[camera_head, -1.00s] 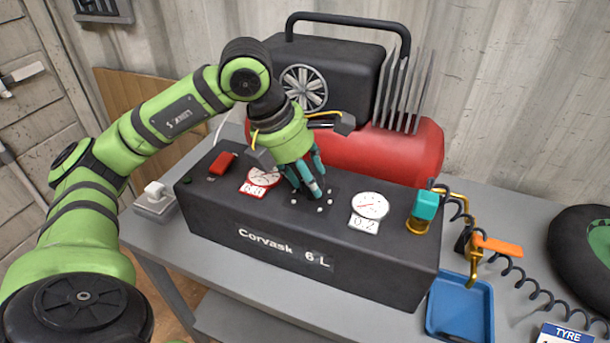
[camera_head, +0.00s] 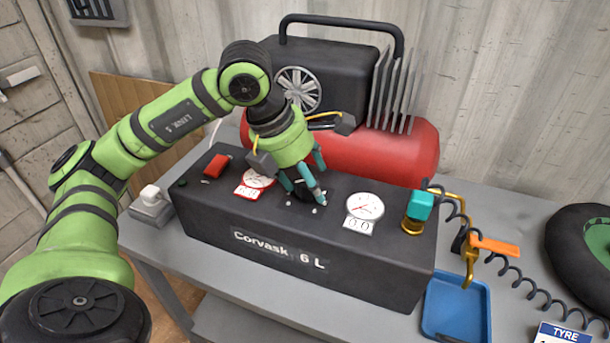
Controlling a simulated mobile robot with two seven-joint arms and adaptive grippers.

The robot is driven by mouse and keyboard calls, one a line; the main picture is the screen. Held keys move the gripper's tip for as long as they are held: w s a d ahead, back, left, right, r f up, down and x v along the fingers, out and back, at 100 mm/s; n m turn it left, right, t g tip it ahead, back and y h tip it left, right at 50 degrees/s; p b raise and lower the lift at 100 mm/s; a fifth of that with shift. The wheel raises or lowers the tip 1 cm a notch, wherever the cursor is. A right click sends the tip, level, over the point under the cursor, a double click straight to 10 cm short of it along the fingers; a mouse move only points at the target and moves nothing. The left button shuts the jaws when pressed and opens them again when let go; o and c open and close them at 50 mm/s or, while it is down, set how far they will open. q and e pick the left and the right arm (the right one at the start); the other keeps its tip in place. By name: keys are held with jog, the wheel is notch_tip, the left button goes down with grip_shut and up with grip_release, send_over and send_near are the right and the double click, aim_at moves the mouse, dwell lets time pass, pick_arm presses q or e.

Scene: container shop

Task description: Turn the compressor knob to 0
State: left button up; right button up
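The black compressor box (camera_head: 300,250), marked "Corvask 6 L", stands on the grey bench. My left gripper (camera_head: 306,192) points down at the middle of its top panel, with teal fingertips around the dark knob (camera_head: 308,194), which is mostly hidden behind them. White marker dots show beside the fingers. The right gauge (camera_head: 364,206) has a display that reads 0.0. The left gauge (camera_head: 254,180) has a red-edged display, partly covered by my gripper. My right gripper is out of view.
A red switch (camera_head: 217,166) sits at the panel's left and a teal valve knob (camera_head: 419,206) at its right. The red tank (camera_head: 400,150) is behind. A blue tray (camera_head: 455,308), a coiled hose, an orange-handled part (camera_head: 495,245) and a tyre (camera_head: 585,250) lie to the right.

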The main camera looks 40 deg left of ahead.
pick_arm(q)
jog(key=shift+s+a+r, duration=0.15)
jog(key=shift+a+r, duration=0.05)
jog(key=shift+a, duration=0.05)
jog(key=v, duration=1.1)
jog(key=shift+r, duration=0.3)
